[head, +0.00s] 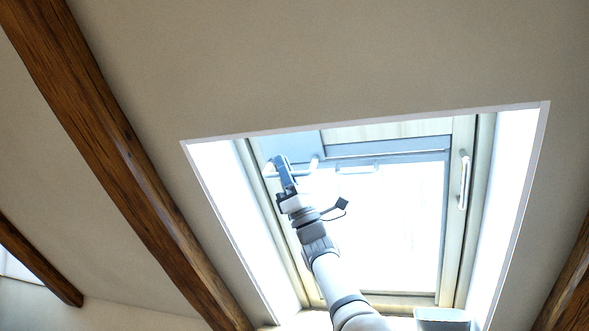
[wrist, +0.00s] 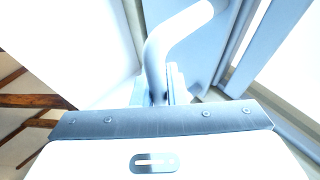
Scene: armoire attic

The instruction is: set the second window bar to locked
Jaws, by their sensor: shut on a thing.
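A skylight window (head: 390,225) is set in the sloped ceiling. My gripper (head: 281,166) is at the upper left of the window, shut on a pale window bar (head: 314,163). In the head view my gripper hides part of this bar. In the wrist view the bar (wrist: 178,35) rises out of my gripper (wrist: 162,88) and bends to the upper right. I cannot tell which is counted as second.
Bright white reveal walls (head: 236,220) flank the window on the left and the right (head: 514,200). A dark wooden beam (head: 120,165) crosses the ceiling at left. A small grey-white box-like thing (head: 442,315) shows at the bottom edge.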

